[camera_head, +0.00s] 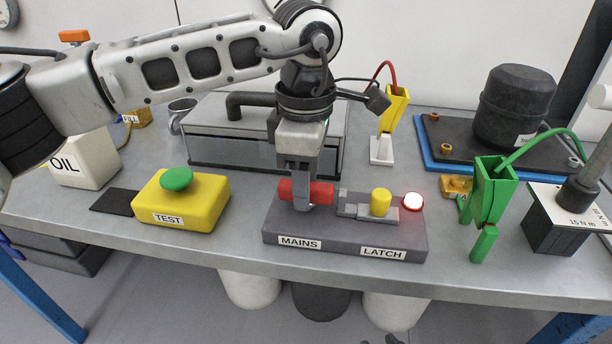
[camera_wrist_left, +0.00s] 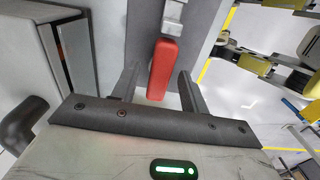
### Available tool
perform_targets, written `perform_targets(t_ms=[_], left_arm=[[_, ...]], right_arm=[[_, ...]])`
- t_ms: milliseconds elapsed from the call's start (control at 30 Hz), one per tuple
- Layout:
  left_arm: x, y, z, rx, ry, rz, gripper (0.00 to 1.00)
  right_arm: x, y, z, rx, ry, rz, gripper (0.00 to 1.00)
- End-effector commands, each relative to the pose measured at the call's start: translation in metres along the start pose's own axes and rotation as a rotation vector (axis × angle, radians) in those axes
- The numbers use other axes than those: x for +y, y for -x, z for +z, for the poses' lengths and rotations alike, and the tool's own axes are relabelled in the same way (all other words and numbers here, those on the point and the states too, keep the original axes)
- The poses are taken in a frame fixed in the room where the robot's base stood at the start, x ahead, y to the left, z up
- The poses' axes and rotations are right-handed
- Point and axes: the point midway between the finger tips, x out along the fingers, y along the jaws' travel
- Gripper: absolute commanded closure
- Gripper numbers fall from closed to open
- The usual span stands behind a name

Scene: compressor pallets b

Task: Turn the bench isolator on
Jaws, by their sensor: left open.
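The bench isolator is a dark grey box (camera_head: 345,241) at the front of the bench, labelled MAINS and LATCH. Its red handle (camera_head: 318,194) lies on top above the MAINS label. To its right are a grey latch block with a yellow knob (camera_head: 381,201) and a lit red lamp (camera_head: 412,203). My left gripper (camera_head: 302,203) points down over the red handle. In the left wrist view the red handle (camera_wrist_left: 162,70) sits between the two open fingers (camera_wrist_left: 160,88); I cannot tell whether they touch it. My right gripper is not in view.
A yellow TEST box with a green button (camera_head: 176,179) stands to the left. A white OIL container (camera_head: 85,160) is farther left. A grey metal case (camera_head: 215,150) stands behind. Green (camera_head: 487,195) and yellow (camera_head: 395,110) clamps and a black compressor (camera_head: 515,105) are to the right.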

Motion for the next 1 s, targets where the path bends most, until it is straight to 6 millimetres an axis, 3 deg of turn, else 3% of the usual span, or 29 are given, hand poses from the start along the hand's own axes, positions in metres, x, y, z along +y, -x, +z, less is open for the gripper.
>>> perform_targets(t_ms=[167,633,800,1000], left_arm=[[0.001,0.023,0.000,0.000,0.001,0.004,0.55],[0.000,0.131,0.001,-0.002,-0.001,0.004,0.55],[0.000,0.152,0.000,-0.001,0.000,0.004,0.55],[0.000,0.159,0.000,0.000,-0.002,0.001,0.55]], right_arm=[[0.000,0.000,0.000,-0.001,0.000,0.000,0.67],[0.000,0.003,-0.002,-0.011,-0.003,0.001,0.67],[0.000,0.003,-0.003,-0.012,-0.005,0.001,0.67],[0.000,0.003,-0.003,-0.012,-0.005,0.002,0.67]])
